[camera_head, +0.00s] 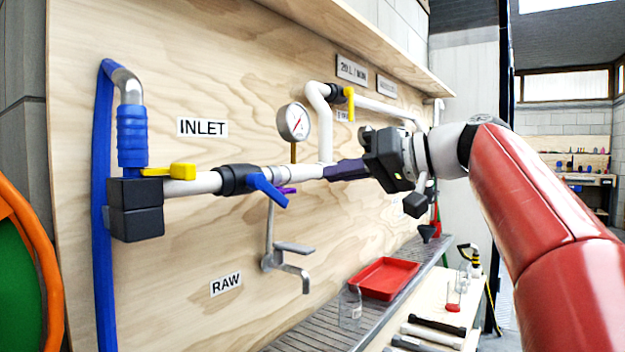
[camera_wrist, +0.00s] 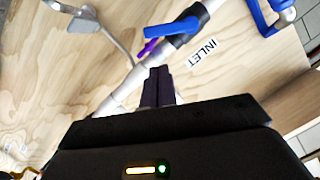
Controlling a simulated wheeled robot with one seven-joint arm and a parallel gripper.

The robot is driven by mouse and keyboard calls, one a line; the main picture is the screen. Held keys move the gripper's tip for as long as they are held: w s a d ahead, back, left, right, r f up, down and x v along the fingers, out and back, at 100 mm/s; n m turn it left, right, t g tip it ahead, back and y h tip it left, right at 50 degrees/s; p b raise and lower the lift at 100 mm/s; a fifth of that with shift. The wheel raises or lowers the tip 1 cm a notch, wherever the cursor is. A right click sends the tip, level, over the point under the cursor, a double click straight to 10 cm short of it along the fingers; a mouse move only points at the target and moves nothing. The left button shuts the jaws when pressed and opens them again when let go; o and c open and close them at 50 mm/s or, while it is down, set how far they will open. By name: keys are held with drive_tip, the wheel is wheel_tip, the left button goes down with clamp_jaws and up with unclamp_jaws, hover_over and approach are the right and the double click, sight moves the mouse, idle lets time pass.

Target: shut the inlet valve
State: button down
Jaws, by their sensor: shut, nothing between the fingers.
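The INLET label (camera_head: 202,127) is on the plywood board, above a white pipe (camera_head: 195,185). A dark valve body (camera_head: 236,180) on this pipe carries a blue lever (camera_head: 268,190), which slants down and right, angled off the pipe. The blue lever also shows in the wrist view (camera_wrist: 172,29). A yellow handle (camera_head: 183,171) lies roughly along the pipe further left. I cannot tell for sure which one is the inlet valve. My gripper (camera_head: 328,171) is shut and empty, right of the blue lever and apart from it. Its dark fingers show in the wrist view (camera_wrist: 158,70).
A small purple handle (camera_head: 287,190) sits above a grey tap (camera_head: 272,258), between the blue lever and my gripper. A gauge (camera_head: 294,122) and an upright white pipe (camera_head: 325,130) rise behind. A red tray (camera_head: 385,278) and clear bottle (camera_head: 350,307) stand below.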

sight(272, 192)
wheel_tip(272, 192, up, 3)
drive_tip(key=d+p, duration=0.2)
drive_tip(key=d, duration=0.1)
drive_tip(key=w+a+f, duration=0.1)
drive_tip(key=a+f, duration=0.1)
drive_tip(key=a, duration=0.3)
drive_tip(key=w+a+f+b, duration=0.1)
drive_tip(key=w+a+f, duration=0.1)
drive_tip(key=a, duration=0.3)
drive_tip(key=shift+w+f+m, duration=0.3)
drive_tip(key=shift+f, duration=0.3)
